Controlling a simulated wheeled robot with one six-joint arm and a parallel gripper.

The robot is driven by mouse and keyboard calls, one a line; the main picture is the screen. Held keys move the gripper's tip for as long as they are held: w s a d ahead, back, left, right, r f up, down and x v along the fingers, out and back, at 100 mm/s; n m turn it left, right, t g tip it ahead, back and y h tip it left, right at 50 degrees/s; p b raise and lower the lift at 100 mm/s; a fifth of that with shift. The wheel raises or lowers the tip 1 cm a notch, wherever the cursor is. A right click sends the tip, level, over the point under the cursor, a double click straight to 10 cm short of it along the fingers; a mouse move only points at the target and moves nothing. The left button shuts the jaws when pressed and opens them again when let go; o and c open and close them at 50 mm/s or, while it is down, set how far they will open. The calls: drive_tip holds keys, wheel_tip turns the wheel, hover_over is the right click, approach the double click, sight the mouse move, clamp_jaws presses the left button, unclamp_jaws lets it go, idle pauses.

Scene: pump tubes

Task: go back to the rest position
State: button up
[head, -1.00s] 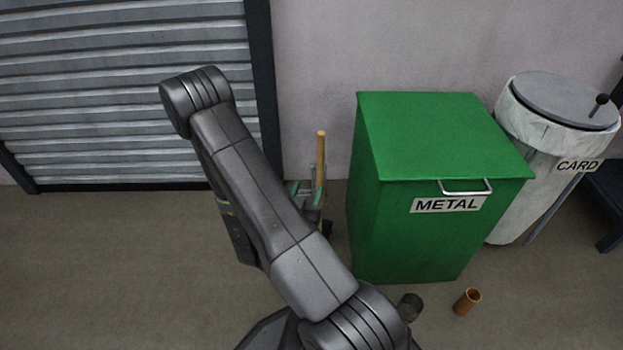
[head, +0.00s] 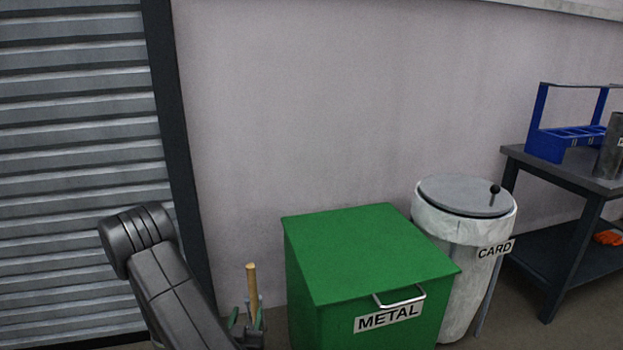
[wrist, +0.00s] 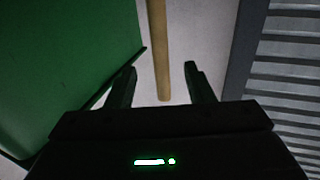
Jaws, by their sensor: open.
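My gripper (wrist: 162,86) is open in the wrist view, with its two dark fingers spread apart. A wooden rod (wrist: 160,45) runs from the top edge of that view to an end near the gap between the fingers. I cannot tell whether it touches them. In the head view the rod (head: 252,290) stands upright, with green and grey gripper parts around its lower portion at the bottom edge. My dark grey arm fills the lower left of the head view and hides part of the roller door.
A green METAL bin (head: 370,255) stands right of the rod, with a white CARD bin (head: 448,235) beside it. A dark table (head: 560,172) at right carries a blue rack (head: 560,143) and a grey cylinder (head: 613,150). Orange items (head: 608,238) lie on its lower shelf. A roller door (head: 75,150) is at left.

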sight(252, 292)
drive_tip(key=w+b, duration=0.1)
drive_tip(key=w, duration=0.7)
drive_tip(key=shift+w+d, duration=0.15)
drive_tip(key=shift+w, duration=0.05)
drive_tip(key=shift+r+p, duration=0.45)
drive_tip(key=shift+r, duration=0.1)
drive_tip(key=shift+r+p, duration=0.3)
drive_tip(key=shift+p, duration=0.05)
drive_tip(key=shift+f, duration=0.1)
